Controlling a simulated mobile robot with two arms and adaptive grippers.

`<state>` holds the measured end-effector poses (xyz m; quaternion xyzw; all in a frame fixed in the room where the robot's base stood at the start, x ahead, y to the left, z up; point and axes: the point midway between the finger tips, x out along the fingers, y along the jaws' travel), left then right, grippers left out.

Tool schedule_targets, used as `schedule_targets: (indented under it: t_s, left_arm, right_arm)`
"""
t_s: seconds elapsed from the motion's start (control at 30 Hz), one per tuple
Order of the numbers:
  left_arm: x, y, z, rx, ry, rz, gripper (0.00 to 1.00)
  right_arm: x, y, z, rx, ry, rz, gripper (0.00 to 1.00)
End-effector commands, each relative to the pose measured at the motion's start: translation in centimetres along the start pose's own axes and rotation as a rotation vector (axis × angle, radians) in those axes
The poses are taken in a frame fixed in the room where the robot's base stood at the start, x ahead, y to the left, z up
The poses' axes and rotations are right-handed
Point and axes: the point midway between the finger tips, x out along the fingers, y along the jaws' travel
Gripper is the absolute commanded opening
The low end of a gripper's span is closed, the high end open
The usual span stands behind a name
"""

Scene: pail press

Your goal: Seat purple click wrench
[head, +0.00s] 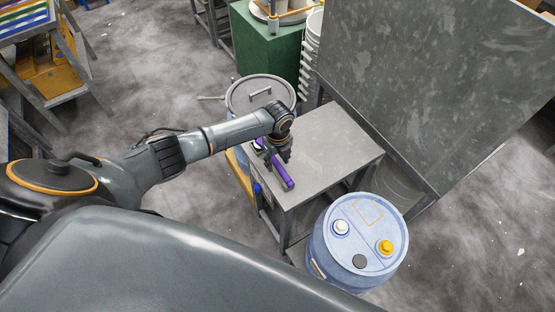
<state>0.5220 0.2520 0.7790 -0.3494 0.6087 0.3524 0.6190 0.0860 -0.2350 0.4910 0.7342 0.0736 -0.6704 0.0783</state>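The purple click wrench (284,178) is near the left edge of the grey metal table (334,142), its purple length slanting down to the right. A smaller purple and white part (258,144) shows at the upper left of my gripper. My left gripper (279,160) points down at the wrench and covers part of it. The dark fingers are small and overlap the wrench, so I cannot tell whether they are closed on it or whether the wrench is lifted. My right gripper is not in view.
A grey lidded pail (262,92) stands behind the table's left end. A blue drum (340,258) with white, yellow and grey caps stands in front. A large grey panel (430,75) rises at the right. The table's right part is clear.

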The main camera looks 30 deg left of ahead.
Motion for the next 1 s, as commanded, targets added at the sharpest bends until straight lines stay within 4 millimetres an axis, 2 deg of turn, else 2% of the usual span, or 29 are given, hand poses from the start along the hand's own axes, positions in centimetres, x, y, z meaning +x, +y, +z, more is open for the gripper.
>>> schedule_targets:
  t_s: [0.57, 1.0]
  left_arm:
    - [-0.1, 0.0, 0.0, 0.000, -0.001, 0.001, 0.48]
    - [-4.2, 0.0, 0.1, 0.000, -0.001, 0.000, 0.48]
  right_arm:
    - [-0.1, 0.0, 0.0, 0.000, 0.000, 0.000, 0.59]
    - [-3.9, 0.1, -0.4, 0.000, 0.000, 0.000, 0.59]
